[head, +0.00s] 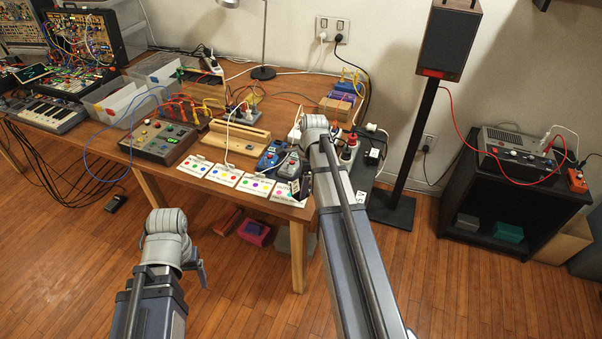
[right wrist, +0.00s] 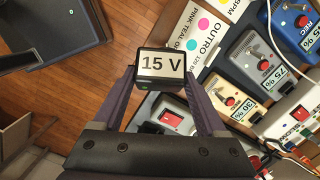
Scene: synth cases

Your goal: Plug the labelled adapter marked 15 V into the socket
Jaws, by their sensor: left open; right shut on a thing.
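The black adapter (right wrist: 160,66) has a white label reading 15 V, facing the camera in the right wrist view. My right gripper (right wrist: 160,88) is shut on it, a finger on each side. In the head view the adapter (head: 304,187) is small and dark at the table's front right corner, beside the right forearm; the right gripper is mostly hidden there. Below it in the wrist view is a grey unit (right wrist: 172,113) with a dark panel and red part; I cannot tell whether it is the socket. My left gripper (head: 202,272) is open, low in front of the table, apart from everything.
Colour-dot cards (head: 224,175) lie along the table's front edge. Pedals with percent labels (right wrist: 248,66) and a white unit with cables (right wrist: 296,122) stand close to the adapter. A speaker stand (head: 402,165) and dark cabinet (head: 510,190) stand right. Loose cables cross the table.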

